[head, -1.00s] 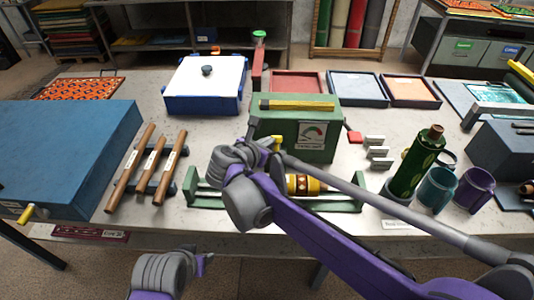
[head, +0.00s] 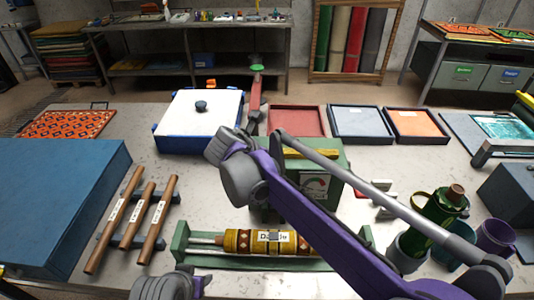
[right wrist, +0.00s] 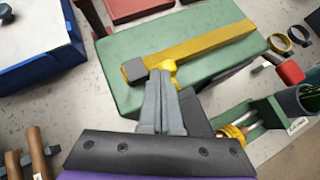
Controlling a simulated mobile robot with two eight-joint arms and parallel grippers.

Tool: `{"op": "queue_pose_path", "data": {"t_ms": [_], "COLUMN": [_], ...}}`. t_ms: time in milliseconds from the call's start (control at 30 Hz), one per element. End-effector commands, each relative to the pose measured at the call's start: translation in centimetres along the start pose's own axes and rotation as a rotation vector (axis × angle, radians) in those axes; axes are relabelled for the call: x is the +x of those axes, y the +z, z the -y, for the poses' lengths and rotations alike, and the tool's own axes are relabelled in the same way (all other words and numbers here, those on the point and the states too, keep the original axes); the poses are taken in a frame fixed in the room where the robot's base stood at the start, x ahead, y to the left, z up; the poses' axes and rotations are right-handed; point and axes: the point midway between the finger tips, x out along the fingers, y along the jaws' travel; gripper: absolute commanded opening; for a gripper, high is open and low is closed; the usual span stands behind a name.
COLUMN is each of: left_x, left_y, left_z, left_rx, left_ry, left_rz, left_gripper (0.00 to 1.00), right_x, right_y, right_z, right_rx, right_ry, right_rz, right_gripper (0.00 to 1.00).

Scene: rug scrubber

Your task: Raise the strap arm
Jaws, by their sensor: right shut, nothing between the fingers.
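A green box (head: 319,180) with a dial label stands mid-table. A yellow bar with a dark grey end lies flat along its top; I take this bar (right wrist: 200,45) to be the strap arm. It shows partly in the head view (head: 310,153), behind my right arm. A yellow knob (right wrist: 163,66) sits by the bar's grey end. My right gripper (right wrist: 161,82) is shut and empty, its tips at or just short of the knob; contact is unclear. My left gripper (head: 197,284) is at the bottom edge, partly cut off, apart from the box.
A patterned roller (head: 265,242) lies in a green cradle in front of the box. A red post (head: 256,92) with a green top stands behind. Three wooden-handled tools (head: 140,220) lie left. Green bottle (head: 440,210) and cups stand right.

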Motion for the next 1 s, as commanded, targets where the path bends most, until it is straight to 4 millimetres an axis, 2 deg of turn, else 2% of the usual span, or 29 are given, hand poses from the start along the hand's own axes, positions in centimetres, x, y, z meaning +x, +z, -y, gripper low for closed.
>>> {"op": "queue_pose_path", "data": {"t_ms": [667, 767, 1000], "left_x": [-0.1, -0.4, -2.1], "left_y": [-0.1, -0.6, -3.5], "left_z": [0.0, 0.0, 0.0], "left_rx": [0.000, 0.000, 0.000], "left_ry": [0.000, 0.000, 0.000], "left_rz": [-0.001, -0.006, -0.038], "left_gripper": [0.50, 0.50, 0.50], "right_x": [0.1, -0.5, -3.6], "right_y": [0.3, 0.9, 4.0], "right_z": [-0.1, -0.2, -0.9], "right_rx": [-0.001, 0.000, 0.006], "right_ry": [0.001, 0.001, -0.001], "right_rz": [0.004, 0.005, 0.009], "right_gripper": [0.00, 0.00, 0.00]}}
